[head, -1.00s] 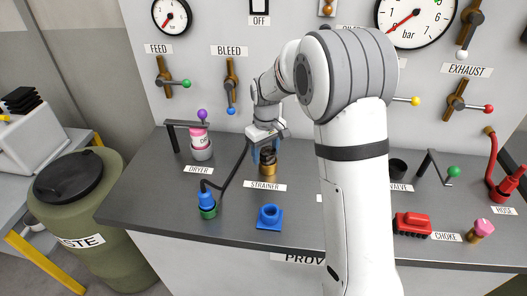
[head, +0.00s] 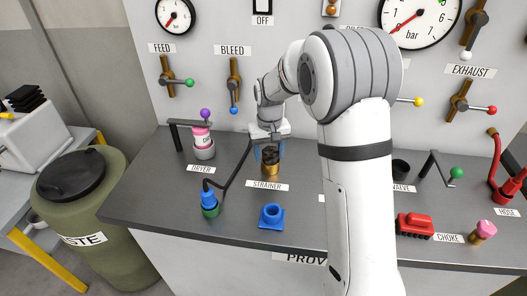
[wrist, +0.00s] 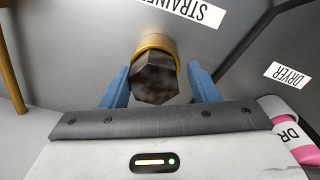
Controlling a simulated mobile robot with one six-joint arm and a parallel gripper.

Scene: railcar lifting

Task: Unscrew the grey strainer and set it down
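The grey strainer (wrist: 156,80) is a dark, mottled hex-shaped piece. It sits in a brass fitting (head: 271,172) behind the STRAINER label on the bench. My gripper (wrist: 160,76) is over it, with one blue finger on each side. In the wrist view small gaps show between the fingers and the strainer, so the gripper looks open around it. The head view also shows my gripper (head: 270,151) at the top of the strainer, where the fingers partly cover it.
A pink and white dryer cartridge (head: 202,137) stands to the left under a black bracket. A blue and green connector (head: 209,200) with a black hose and a blue flanged part (head: 271,216) are in front. The bench (head: 150,195) is bare at its left end.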

